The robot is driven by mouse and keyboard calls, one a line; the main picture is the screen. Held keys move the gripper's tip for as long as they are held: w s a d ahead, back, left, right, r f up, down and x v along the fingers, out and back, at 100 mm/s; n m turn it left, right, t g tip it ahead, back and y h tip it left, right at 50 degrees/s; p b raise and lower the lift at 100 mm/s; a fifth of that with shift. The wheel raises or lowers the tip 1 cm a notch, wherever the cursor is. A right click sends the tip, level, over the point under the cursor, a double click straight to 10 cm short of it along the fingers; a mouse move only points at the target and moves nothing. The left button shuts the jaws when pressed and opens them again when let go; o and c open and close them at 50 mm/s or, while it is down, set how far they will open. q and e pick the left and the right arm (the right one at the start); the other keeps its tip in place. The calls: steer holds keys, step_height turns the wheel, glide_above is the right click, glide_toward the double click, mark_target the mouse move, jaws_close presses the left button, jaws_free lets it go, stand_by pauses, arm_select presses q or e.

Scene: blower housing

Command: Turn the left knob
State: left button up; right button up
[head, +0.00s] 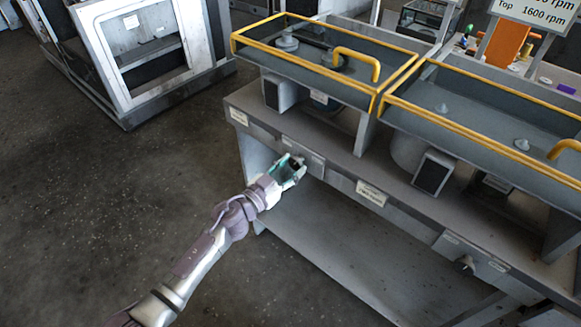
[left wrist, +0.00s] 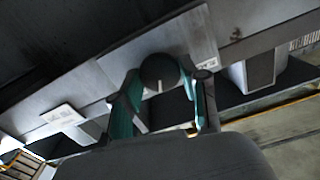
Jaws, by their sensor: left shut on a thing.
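The left knob (left wrist: 160,72) is a dark round knob with a pale pointer line, on a grey plate (left wrist: 185,42) on the bench front. My left gripper (head: 294,170) is at this plate in the head view, where its fingers largely hide the knob. In the left wrist view the teal fingers (left wrist: 165,105) stand on either side of the knob and are shut on it. The right knob (head: 466,263) sits on its own plate further along the bench front, with nothing at it. My right gripper is not in view.
Two yellow-edged trays (head: 375,95) stand above the grey bench (head: 330,152). A small label (head: 371,193) is on the bench front between the knobs. A lower shelf (head: 350,245) runs beneath. A white-framed cabinet (head: 135,50) stands back left; the floor between is clear.

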arm_select(q)
steer(key=shift+m, duration=0.3)
steer(key=m, duration=0.5)
steer(key=m+b, duration=0.1)
steer(key=m, duration=0.5)
stand_by(0.5)
steer(key=o, duration=1.1)
steer(key=shift+o, duration=0.2)
steer(key=v, duration=1.2)
